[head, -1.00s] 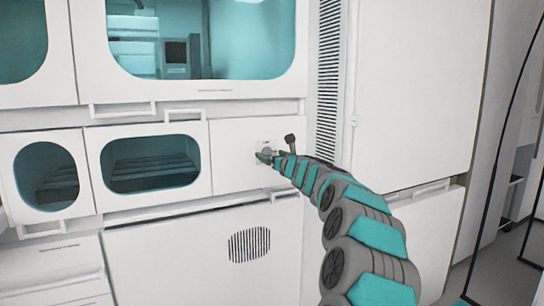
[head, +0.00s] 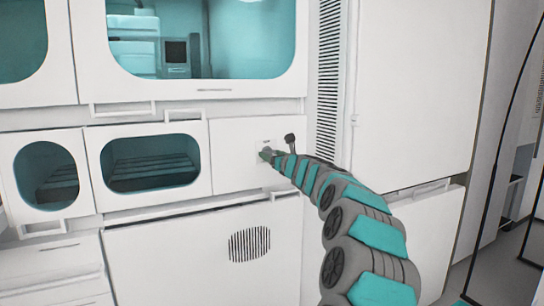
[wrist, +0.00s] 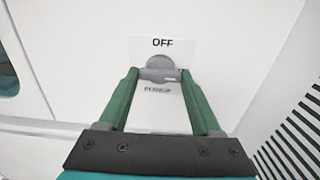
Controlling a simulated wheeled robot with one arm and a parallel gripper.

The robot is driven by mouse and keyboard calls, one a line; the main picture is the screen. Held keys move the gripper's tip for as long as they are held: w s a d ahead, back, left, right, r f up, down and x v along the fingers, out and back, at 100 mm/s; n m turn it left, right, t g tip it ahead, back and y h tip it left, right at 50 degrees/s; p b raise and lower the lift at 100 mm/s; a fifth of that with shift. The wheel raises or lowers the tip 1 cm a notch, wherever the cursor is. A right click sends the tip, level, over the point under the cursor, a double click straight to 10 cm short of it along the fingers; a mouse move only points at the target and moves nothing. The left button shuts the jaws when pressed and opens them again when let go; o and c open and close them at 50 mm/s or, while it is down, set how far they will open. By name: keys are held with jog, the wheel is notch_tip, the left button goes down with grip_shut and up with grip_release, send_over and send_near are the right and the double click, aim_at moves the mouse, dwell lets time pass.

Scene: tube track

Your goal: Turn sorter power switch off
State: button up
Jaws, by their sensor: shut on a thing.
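The sorter power switch is a grey round knob (wrist: 159,63) on a white plate (wrist: 143,48) with "OFF" printed above it and a partly blurred word below it. My gripper (wrist: 160,74) is shut on the knob, with one green fingertip at each side of it. In the head view my gripper (head: 267,155) is at the white panel right of the small windows and covers most of the knob. The knob's exact pointing direction is hard to tell.
A small window compartment (head: 150,163) lies left of the panel, with a large teal window (head: 250,40) above. A slotted vent (head: 330,80) runs down the wall to the right, also in the wrist view (wrist: 290,135). A handle (head: 278,196) juts out below.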

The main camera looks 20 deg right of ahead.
jog(key=shift+n, duration=0.3)
jog(key=n+b, duration=0.1)
jog(key=n, duration=0.2)
jog(key=shift+a+f+n, duration=0.1)
jog(key=shift+n, duration=0.3)
jog(key=shift+n+b, duration=4.1)
jog(key=shift+n, duration=2.6)
jog(key=o, duration=1.4)
